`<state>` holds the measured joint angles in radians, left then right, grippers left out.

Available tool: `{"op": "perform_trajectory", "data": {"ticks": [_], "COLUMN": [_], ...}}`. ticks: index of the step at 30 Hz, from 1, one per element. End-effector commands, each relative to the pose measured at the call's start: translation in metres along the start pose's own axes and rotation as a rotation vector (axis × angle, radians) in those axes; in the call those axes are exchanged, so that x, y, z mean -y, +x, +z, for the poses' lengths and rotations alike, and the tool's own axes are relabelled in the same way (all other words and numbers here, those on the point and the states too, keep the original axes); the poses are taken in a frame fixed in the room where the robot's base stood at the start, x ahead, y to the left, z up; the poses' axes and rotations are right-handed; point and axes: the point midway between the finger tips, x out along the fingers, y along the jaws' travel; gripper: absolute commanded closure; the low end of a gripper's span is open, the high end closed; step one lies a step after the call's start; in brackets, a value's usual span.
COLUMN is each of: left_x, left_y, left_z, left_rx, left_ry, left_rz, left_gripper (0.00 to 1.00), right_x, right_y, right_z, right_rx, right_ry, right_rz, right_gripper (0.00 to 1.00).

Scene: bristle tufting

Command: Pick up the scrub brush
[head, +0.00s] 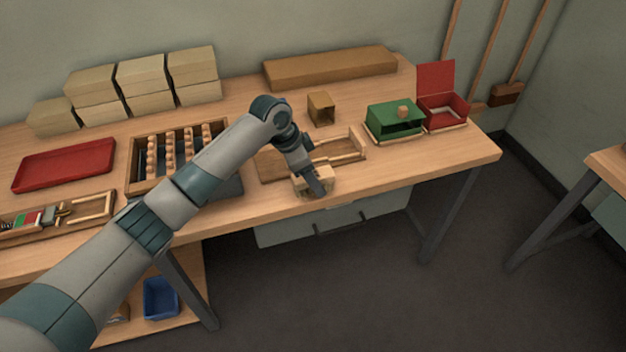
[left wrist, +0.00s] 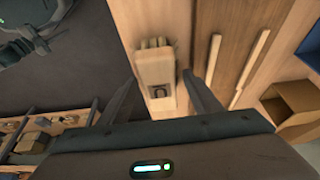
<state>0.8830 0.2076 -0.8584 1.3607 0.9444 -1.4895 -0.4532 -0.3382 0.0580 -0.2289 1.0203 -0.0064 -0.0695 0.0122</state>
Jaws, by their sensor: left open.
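The scrub brush (left wrist: 155,68) appears to be the pale wooden block in the left wrist view, with several short rounded tufts or pegs at one end and a dark mark on its face. It also shows in the head view (head: 303,186) at the table's front edge, partly hidden by my gripper. My left gripper (left wrist: 159,78) is open, with one finger on each side of the block; whether they touch it is unclear. In the head view my left gripper (head: 318,190) points down over the block. My right gripper is not in view.
A wooden board with rails (head: 345,150) lies just behind the block. A small open wooden box (head: 320,108), a green box (head: 394,121) and an open red box (head: 443,112) stand farther back and right. A peg rack (head: 140,170) and red tray (head: 65,165) lie left.

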Motion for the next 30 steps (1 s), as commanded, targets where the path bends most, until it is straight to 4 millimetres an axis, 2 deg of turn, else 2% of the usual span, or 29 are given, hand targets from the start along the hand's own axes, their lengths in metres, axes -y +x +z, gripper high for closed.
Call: {"op": "perform_trajectory", "data": {"ticks": [9,11,15,30], "left_x": [-0.0002,-0.0002,-0.0002,0.0003], "left_y": [0.0005,0.0005,0.0004,-0.0024], "left_z": [0.0001,0.0001,0.0,-0.0014], "left_rx": [0.0,0.0,0.0,-0.002], "left_ry": [0.0,0.0,0.0,0.002], "left_rz": [0.0,0.0,0.0,-0.001], "left_gripper": [0.42,0.54,0.88,0.89], "right_x": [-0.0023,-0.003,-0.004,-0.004], "right_y": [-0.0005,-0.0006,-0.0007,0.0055], "right_z": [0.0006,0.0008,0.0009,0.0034], "right_rx": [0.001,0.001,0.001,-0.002], "right_ry": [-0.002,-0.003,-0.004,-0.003], "right_rz": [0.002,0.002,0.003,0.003], "right_gripper": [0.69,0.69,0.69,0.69]}}
